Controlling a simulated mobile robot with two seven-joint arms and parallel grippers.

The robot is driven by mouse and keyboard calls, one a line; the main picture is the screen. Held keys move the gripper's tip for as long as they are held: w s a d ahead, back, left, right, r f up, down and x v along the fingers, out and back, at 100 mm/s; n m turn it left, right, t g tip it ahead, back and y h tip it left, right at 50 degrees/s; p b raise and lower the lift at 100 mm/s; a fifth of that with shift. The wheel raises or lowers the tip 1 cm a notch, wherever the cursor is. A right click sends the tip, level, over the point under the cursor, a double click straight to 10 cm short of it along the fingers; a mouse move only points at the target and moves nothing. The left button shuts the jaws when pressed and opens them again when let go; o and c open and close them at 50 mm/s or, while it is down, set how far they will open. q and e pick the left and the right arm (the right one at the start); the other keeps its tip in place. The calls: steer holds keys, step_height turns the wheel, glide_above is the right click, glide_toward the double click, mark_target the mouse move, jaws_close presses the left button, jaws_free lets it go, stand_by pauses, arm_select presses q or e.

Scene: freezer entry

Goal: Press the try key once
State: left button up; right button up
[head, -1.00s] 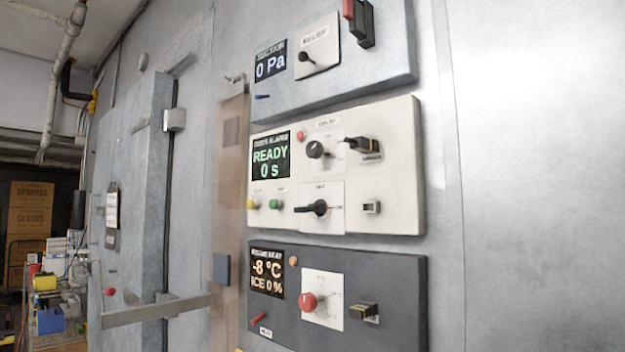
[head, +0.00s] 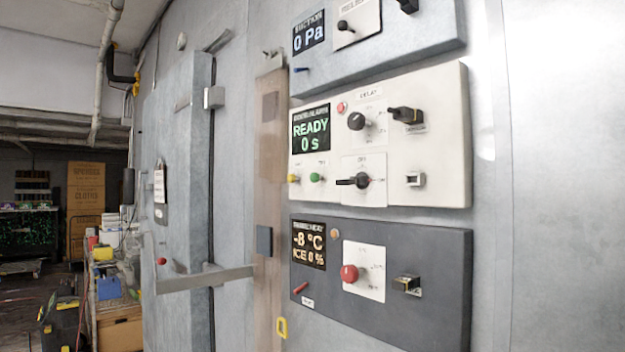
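The white middle panel (head: 440,150) has a display (head: 311,128) reading READY and 0 s. Below the display are a yellow key (head: 294,179) and a green key (head: 315,177); their small labels are too blurred to read, so I cannot tell which is the try key. The panel also carries a small red lamp or button (head: 342,107), a black upper knob (head: 356,121), a black lower knob (head: 360,181) with its bar lying level, a black plug-like switch (head: 406,115) and a small metal socket (head: 415,180). Neither of my grippers is in view.
Above is a blue-grey panel (head: 420,35) reading 0 Pa. Below is a dark panel (head: 440,265) with a display reading -8 °C and ICE 0 %, and a red knob (head: 349,274). The freezer door (head: 180,190) with its long metal bar (head: 205,279) stands left.

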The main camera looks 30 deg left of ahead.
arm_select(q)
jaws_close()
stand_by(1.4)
